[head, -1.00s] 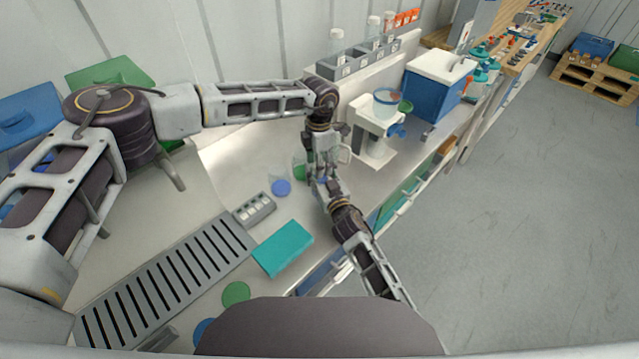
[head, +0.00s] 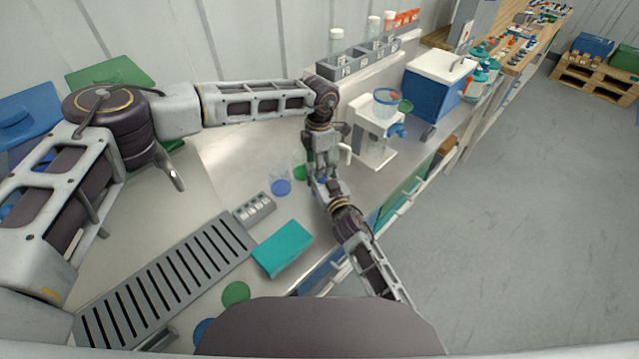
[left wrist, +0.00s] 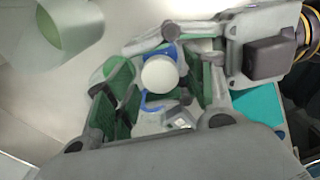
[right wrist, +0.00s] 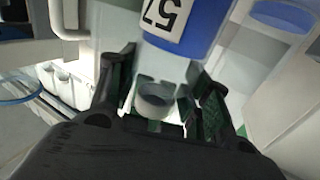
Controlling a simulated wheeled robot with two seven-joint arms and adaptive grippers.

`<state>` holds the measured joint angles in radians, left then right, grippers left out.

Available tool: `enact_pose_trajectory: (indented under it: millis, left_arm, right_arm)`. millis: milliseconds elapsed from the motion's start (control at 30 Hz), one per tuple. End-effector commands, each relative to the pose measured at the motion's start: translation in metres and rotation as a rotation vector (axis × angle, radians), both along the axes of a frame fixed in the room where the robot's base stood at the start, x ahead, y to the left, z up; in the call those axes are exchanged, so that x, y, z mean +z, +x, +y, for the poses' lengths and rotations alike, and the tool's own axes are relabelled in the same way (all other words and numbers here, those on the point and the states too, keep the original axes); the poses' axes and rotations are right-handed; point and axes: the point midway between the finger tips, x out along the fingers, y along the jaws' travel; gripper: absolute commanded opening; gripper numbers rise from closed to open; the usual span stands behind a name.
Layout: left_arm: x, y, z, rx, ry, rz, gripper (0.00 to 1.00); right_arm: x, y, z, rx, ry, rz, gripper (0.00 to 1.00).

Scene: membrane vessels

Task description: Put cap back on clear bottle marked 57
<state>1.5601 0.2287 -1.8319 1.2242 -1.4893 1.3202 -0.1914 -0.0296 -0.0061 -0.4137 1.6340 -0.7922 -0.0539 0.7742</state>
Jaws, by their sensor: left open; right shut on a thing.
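The clear bottle (right wrist: 165,62) shows in the right wrist view with a blue part and a white label reading 57 (right wrist: 165,17), upside down there. My right gripper (right wrist: 160,98) is shut on it. In the left wrist view a round white cap (left wrist: 160,74) is seen from above, with a blue rim (left wrist: 152,104) showing around and below it. My left gripper (left wrist: 158,92) is open, its green-padded fingers on either side of the cap. I cannot tell whether the cap sits on the bottle's neck. In the head view my left gripper (head: 321,172) hides most of the bottle.
Clear vessels with a blue base (head: 281,187) and a green base (head: 300,172) stand just left of the grippers. A white device (head: 373,135) stands close on the right. A small grey rack (head: 254,207), a teal box (head: 283,249) and a slotted grey grate (head: 165,280) lie nearer.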

Motion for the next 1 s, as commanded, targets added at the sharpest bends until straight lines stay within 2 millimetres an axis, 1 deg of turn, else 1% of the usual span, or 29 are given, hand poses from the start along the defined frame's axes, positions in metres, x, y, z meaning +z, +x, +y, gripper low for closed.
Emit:
enact_pose_trajectory:
  millis: [500, 600, 833, 1000]
  left_arm:
    - [0.041, 0.0, 0.0, 0.0, -0.001, -0.001, 0.54]
    - [0.044, 0.0, 0.0, 0.001, 0.0, -0.001, 0.54]
    - [0.044, 0.0, 0.0, 0.0, 0.0, 0.0, 0.54]
    - [0.044, 0.0, 0.0, 0.0, 0.0, 0.0, 0.75]
  right_arm:
    - [0.0, 0.0, 0.0, 0.0, 0.0, 0.0, 0.0]
    - [0.0, 0.0, 0.0, 0.0, 0.0, 0.0, 0.0]
    - [0.0, 0.0, 0.0, 0.0, 0.0, 0.0, 0.0]
    - [0.0, 0.0, 0.0, 0.0, 0.0, 0.0, 0.0]
